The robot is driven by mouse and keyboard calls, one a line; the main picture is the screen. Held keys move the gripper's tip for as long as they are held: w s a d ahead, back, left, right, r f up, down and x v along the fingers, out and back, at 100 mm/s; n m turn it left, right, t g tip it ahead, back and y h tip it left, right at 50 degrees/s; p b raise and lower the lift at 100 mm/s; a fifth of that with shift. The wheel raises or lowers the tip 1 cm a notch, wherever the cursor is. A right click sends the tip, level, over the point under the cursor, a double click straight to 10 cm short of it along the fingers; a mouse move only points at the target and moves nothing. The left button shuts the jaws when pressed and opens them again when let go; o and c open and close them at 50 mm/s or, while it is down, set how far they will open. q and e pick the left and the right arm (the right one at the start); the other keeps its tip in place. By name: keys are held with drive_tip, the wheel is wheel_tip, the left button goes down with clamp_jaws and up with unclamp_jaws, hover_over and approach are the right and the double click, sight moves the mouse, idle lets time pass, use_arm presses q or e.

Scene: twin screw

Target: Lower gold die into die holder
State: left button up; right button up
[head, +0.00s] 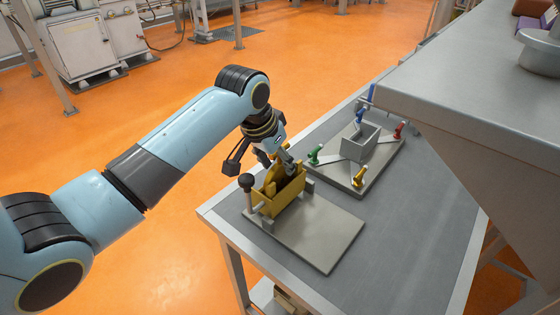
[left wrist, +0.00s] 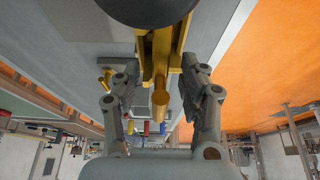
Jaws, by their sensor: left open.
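The gold die holder (head: 268,204), an open-topped box, stands on a grey base plate (head: 325,240) near the front of the table. A gold piece that looks like the gold die (head: 288,188) sits in or at its opening; how deep it sits I cannot tell. My left gripper (head: 282,162) is just above the box and partly hides it. In the left wrist view, a gold rod (left wrist: 160,102) lies between my left gripper's spread fingers (left wrist: 160,82), with a gap on both sides. My right gripper is not in view.
Behind is a second plate with a grey open box (head: 360,144) and green, yellow, red and blue clamps. A large grey machine (head: 470,90) overhangs the right. Bare table lies at front right.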

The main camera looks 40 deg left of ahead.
use_arm(q)
drive_tip(key=shift+w+f, duration=0.25)
drive_tip(key=shift+f, duration=0.45)
drive_tip(key=shift+c, duration=1.5)
drive_tip(key=c, duration=0.5)
clamp_jaws()
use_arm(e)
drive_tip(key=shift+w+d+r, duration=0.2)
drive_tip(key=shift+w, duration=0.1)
use_arm(q)
drive_tip(key=shift+o, duration=0.7)
unclamp_jaws()
clamp_jaws()
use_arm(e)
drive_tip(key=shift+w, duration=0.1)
